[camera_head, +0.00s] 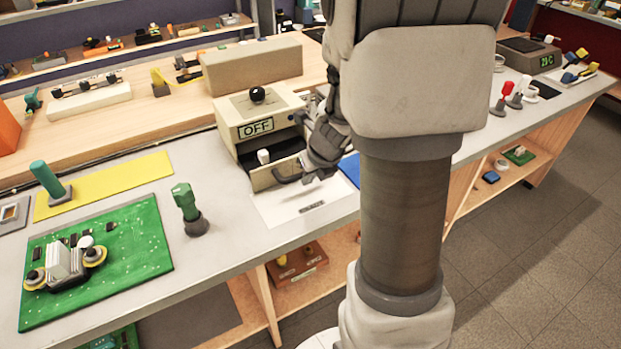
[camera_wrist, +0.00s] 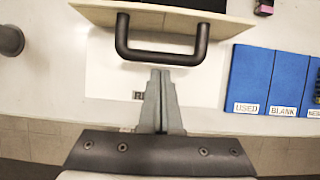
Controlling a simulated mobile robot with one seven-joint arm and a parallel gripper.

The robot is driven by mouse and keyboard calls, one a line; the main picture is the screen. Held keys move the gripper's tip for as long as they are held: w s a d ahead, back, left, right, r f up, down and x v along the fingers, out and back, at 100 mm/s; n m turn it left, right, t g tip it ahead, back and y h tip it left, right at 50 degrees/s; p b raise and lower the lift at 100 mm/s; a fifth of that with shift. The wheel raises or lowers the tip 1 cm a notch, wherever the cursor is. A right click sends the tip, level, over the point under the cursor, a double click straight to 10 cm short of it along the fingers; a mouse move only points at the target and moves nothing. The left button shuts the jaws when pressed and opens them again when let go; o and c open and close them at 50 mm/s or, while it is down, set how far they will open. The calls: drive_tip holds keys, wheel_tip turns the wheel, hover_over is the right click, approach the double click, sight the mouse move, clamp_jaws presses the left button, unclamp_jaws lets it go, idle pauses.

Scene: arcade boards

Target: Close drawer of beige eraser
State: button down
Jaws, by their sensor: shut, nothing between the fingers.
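The beige eraser (camera_head: 229,110) is a box with a black knob on top and an "OFF" display, standing on the grey counter in the head view. Its drawer (camera_head: 262,180) is pulled out at the front, with a small white item (camera_head: 263,156) inside. In the wrist view the drawer's front edge (camera_wrist: 92,12) lies at the top, with a dark U-shaped handle (camera_wrist: 122,40) on it. My gripper (camera_wrist: 160,72) is shut and empty, its fingertips just in front of the handle's bar. In the head view my gripper (camera_head: 310,172) is beside the drawer front.
A white mat (camera_head: 280,208) lies under the drawer. Blue labelled pads (camera_wrist: 243,75) lie to its right. A green-topped joystick (camera_head: 187,205) and a green circuit board (camera_head: 130,280) are to the left. A cardboard-coloured block (camera_head: 250,65) stands behind the eraser.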

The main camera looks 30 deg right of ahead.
drive_tip(key=shift+w, duration=0.1)
drive_tip(key=shift+w+r+p, duration=0.1)
drive_tip(key=shift+w+p, duration=0.25)
drive_tip(key=shift+w, duration=0.05)
drive_tip(key=w+p, duration=0.6)
drive_tip(key=w, duration=0.5)
drive_tip(key=shift+a+p, duration=0.2)
drive_tip(key=shift+p, duration=0.1)
drive_tip(key=shift+s, duration=0.1)
